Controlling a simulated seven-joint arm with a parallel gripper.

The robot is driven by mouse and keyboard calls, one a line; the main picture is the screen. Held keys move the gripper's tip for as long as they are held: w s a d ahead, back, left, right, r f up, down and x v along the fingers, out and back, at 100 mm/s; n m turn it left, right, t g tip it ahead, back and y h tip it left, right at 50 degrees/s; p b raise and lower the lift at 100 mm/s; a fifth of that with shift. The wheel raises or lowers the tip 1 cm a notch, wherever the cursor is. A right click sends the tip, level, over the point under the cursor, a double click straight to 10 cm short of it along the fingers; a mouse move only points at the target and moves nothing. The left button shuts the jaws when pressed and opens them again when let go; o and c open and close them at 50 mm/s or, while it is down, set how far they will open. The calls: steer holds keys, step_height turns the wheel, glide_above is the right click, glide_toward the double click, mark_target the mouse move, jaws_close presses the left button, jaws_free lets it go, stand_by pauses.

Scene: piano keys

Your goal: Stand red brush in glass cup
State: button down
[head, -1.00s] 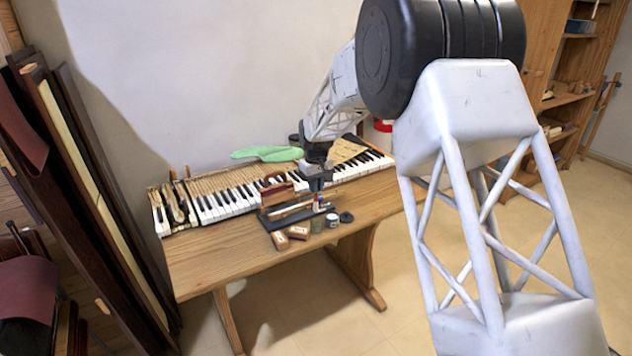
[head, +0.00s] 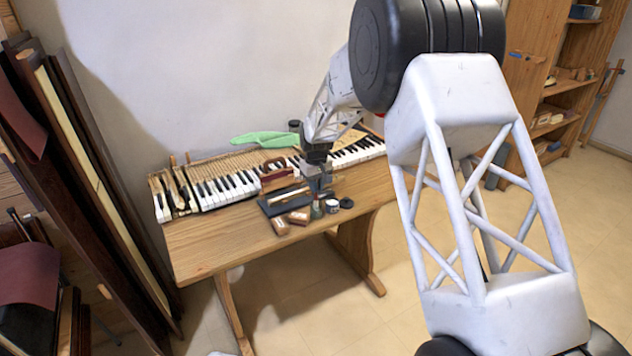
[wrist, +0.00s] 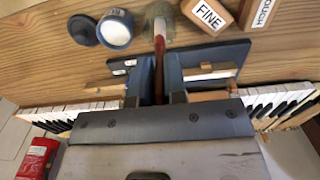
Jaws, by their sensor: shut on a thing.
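My gripper (wrist: 159,80) is shut on the red brush (wrist: 159,47); the dark red handle runs between the two fingers. The far end of the brush meets the glass cup (wrist: 159,22) at the top of the wrist view. I cannot tell whether that end is inside the cup or just above it. The brush is too small to make out clearly there.
A white jar (head: 332,206) and black lid (head: 346,202) stand right of the cup. Sanding blocks (head: 298,216) lie left of it. A dark tray (head: 268,208) and the piano keys (head: 228,188) are behind. The table's (head: 215,250) left front is clear.

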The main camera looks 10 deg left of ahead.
steer(key=shift+f, duration=0.35)
steer(key=c, duration=1.1)
jaws_free()
steer(key=shift+r, duration=3.85)
